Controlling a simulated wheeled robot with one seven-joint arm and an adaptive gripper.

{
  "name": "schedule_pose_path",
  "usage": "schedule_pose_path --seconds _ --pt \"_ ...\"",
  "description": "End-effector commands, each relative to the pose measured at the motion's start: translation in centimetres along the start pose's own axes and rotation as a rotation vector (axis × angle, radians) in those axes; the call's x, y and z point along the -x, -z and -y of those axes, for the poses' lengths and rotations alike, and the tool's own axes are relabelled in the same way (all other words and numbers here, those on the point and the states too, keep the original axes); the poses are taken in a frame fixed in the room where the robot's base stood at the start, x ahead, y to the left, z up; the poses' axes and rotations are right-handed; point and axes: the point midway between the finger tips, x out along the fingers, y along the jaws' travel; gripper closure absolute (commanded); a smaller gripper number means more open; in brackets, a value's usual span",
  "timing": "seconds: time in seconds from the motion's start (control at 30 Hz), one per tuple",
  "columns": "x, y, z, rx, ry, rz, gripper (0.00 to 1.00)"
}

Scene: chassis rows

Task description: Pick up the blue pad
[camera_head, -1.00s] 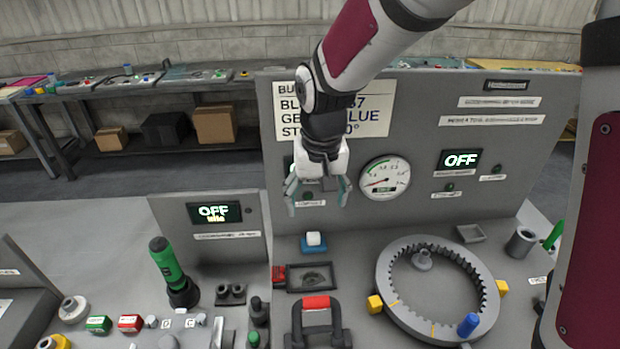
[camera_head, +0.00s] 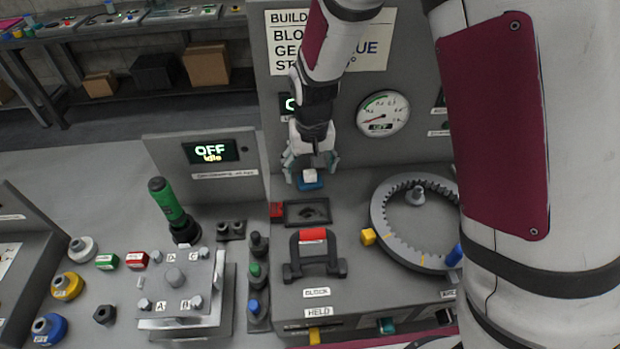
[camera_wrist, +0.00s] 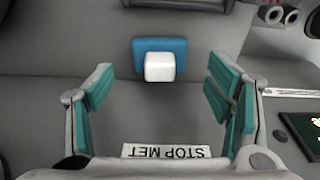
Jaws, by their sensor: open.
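The blue pad (camera_head: 309,185) lies on the grey bench at the foot of the upright panel, with a small white block on it (camera_head: 310,175). In the wrist view the blue pad (camera_wrist: 148,45) is ahead of the fingertips, near the middle, with the white block (camera_wrist: 159,67) covering its lower part. My gripper (camera_head: 310,176) is just above the pad in the head view. Its teal-padded fingers are open and empty, one on each side of the pad's line in the wrist view (camera_wrist: 163,95). I cannot tell whether the fingers touch the pad.
A large toothed ring (camera_head: 385,222) stands to the right, a red-topped black handle (camera_head: 313,250) nearer. The upright panel (camera_head: 345,120) rises close behind my gripper.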

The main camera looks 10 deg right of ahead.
Motion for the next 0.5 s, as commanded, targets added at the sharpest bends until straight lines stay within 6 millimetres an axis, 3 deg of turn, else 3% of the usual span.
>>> schedule_pose_path --seconds 0.2,0.5 --pt "-2.8 0.1 -0.1 -0.002 -0.001 0.002 0.27" --pt "-3.3 0.2 0.0 -0.001 0.0 -0.001 0.27"
